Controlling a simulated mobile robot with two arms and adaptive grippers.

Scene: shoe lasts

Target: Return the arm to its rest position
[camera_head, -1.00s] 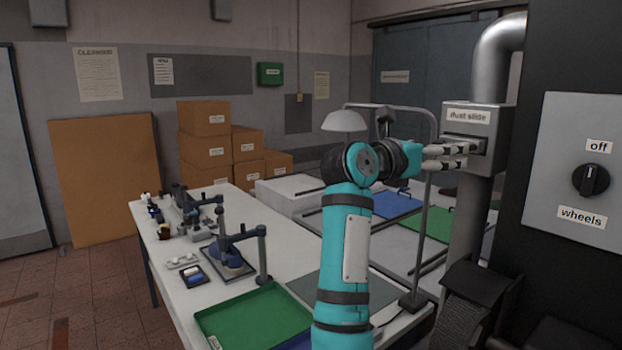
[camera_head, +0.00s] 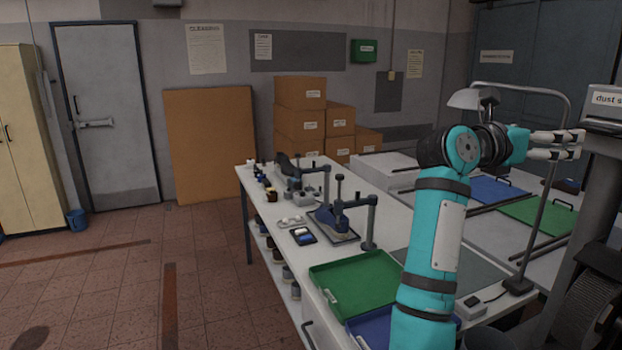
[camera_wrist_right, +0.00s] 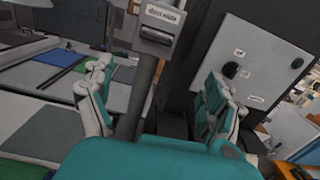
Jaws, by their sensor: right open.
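My right arm, teal with dark joints, rises at the right of the head view and stretches out to the right. Its gripper (camera_head: 560,145) is just left of the dust slide box (camera_head: 606,105), apart from it as far as I can tell. In the right wrist view the gripper (camera_wrist_right: 160,100) has its two fingers spread wide with nothing between them. The dust slide box (camera_wrist_right: 161,22) shows beyond the fingers there, with a dark slot in its front. My left gripper is not in view.
The white workbench (camera_head: 390,222) carries a green tray (camera_head: 350,283), a blue tray (camera_head: 375,328), clamps and small parts. A lamp (camera_head: 465,99) on a bent pole stands close behind my arm. A switch panel (camera_wrist_right: 255,65) is right of the gripper. The tiled floor at left is clear.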

